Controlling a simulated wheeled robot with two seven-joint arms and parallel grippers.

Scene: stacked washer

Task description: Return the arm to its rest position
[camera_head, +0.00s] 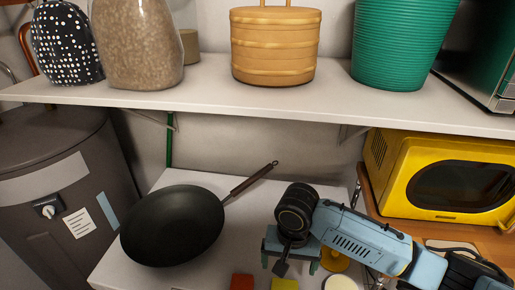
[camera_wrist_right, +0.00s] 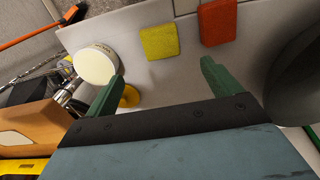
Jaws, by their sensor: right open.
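My right arm reaches in from the lower right in the head view, over the white lower surface. My right gripper (camera_head: 290,267) points down there, with its two green fingers apart. In the right wrist view the gripper (camera_wrist_right: 162,82) is open, and nothing is held between its fingers. A yellow block (camera_wrist_right: 160,42) and a red block (camera_wrist_right: 217,22) lie on the surface beyond the fingertips. My left arm and gripper are not in view.
A dark pan (camera_head: 172,226) lies left of my right gripper. A yellow microwave (camera_head: 440,178) stands to the right. The upper shelf (camera_head: 205,98) holds a basket (camera_head: 275,48) and a green bin (camera_head: 402,45). A round white-topped item (camera_wrist_right: 96,64) is near one finger.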

